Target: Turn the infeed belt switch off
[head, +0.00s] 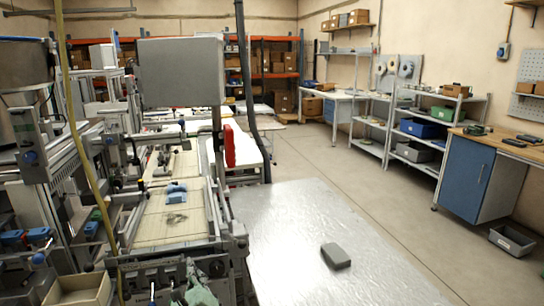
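A control panel (148,281) with several small knobs and levers is on the front end of the belt machine, at the bottom left of the head view. I cannot tell which of these controls is the infeed belt switch or how it is set. The pale belt (150,222) runs away from me and carries a blue item (176,188) and a small grey item. I cannot clearly pick out my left gripper among the cluttered machine parts at the lower left. My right gripper is not in view.
A grey-green bundle (202,294) lies by the panel and a beige bin (78,291) stands left of it. A shiny metal table (300,235) at the right bears a grey block (336,256). Open floor lies farther right.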

